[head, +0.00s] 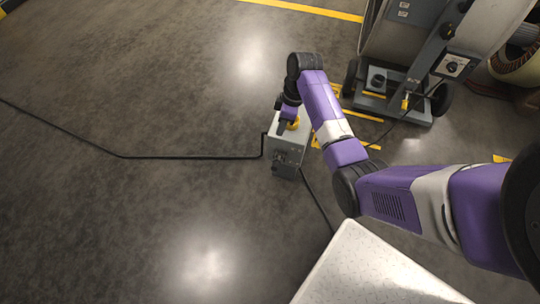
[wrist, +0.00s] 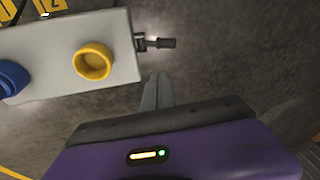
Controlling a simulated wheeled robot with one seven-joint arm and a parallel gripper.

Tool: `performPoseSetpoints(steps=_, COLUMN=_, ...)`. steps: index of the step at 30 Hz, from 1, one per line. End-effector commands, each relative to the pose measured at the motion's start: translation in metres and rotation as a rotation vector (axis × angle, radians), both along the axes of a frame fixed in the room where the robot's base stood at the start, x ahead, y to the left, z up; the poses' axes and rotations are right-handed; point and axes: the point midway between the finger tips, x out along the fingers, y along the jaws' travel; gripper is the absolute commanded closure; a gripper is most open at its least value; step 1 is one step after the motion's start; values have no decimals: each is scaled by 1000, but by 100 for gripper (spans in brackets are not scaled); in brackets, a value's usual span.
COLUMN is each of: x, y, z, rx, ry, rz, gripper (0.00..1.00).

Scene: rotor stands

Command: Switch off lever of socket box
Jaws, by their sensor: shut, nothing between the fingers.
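The socket box (head: 286,150) is a light grey box standing on the floor near the middle of the head view. In the wrist view the socket box (wrist: 45,52) shows its top with a yellow round socket (wrist: 93,62) and a blue one (wrist: 10,78). The lever (wrist: 160,43) is a small dark handle sticking out from the box's right end in the wrist view. My gripper (wrist: 158,80) is shut and empty. Its fingertips are beside the box's end, a little below the lever in the picture, and look apart from it. In the head view my arm hides part of the box.
Black cables (head: 140,156) run over the floor to the box. A wheeled grey machine stand (head: 400,90) is at the upper right. A pale plate-like surface (head: 370,270) is at the bottom. The floor to the left is mostly clear.

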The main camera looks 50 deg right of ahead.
Motion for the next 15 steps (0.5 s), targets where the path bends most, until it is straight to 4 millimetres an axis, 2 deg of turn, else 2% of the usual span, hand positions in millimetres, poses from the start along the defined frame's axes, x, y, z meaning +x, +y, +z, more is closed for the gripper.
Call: performPoseSetpoints(steps=15, x=-3, y=3, z=-4, rx=5, ry=5, rz=36, gripper=100)
